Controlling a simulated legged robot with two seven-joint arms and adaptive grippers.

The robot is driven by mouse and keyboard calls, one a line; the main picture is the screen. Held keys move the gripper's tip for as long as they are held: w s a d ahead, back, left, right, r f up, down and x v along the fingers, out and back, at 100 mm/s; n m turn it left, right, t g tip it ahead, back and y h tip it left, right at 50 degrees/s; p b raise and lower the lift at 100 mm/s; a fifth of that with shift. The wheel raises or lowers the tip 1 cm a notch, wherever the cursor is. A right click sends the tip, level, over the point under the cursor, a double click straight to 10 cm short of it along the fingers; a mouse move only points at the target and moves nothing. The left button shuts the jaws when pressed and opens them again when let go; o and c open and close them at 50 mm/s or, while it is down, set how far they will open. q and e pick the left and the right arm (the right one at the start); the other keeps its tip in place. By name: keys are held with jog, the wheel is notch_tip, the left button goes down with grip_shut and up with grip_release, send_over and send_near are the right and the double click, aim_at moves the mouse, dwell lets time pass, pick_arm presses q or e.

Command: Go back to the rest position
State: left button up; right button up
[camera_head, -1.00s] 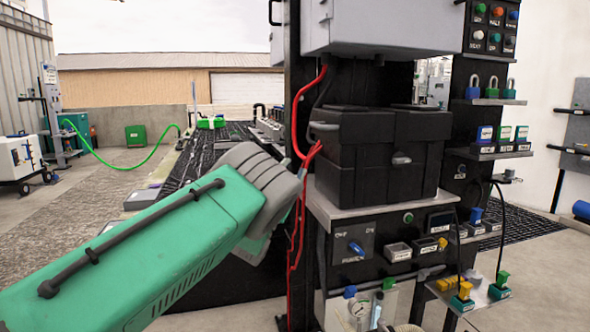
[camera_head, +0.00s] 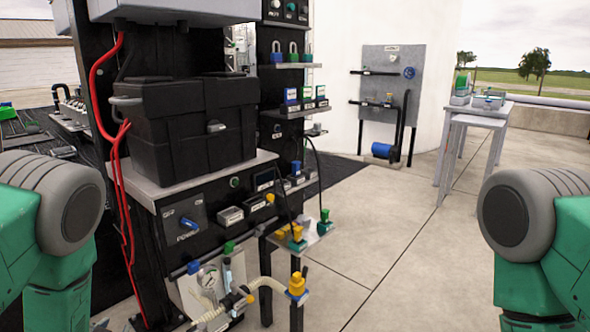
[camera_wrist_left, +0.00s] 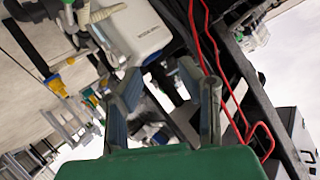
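My left gripper (camera_wrist_left: 160,76) shows in the left wrist view. Its two grey-blue fingers stand apart with nothing between them, so it is open and empty. In the head view only green and grey links of my left arm show at the left edge; its fingers cannot be made out there. Links of my right arm show at the right edge, and the right gripper is out of view.
A black toolbox (camera_head: 185,130) sits on the metal shelf (camera_head: 200,180) of a panel rack at left centre. Red hoses (camera_head: 100,85) hang beside it. A grey table (camera_head: 478,117) stands back right. The floor (camera_head: 400,235) between is clear. A white box (camera_wrist_left: 132,35) shows near the left gripper.

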pick_arm(q)
jog(key=s+d+f+n+g+h, duration=0.1)
jog(key=s+d+f+g, duration=0.25)
jog(key=s, duration=0.75)
jog(key=s+d+f+g+h, duration=0.1)
jog(key=s+d+f+g, duration=0.3)
jog(key=s, duration=0.7)
jog(key=s+d+f+n+g+h, duration=0.15)
jog(key=s+d+g, duration=0.35)
jog(key=s, duration=0.6)
notch_tip(320, 180, up, 14)
jog(key=p, duration=1.4)
jog(key=shift+d+f, duration=0.15)
jog(key=shift+d, duration=0.1)
jog(key=shift+f, duration=0.1)
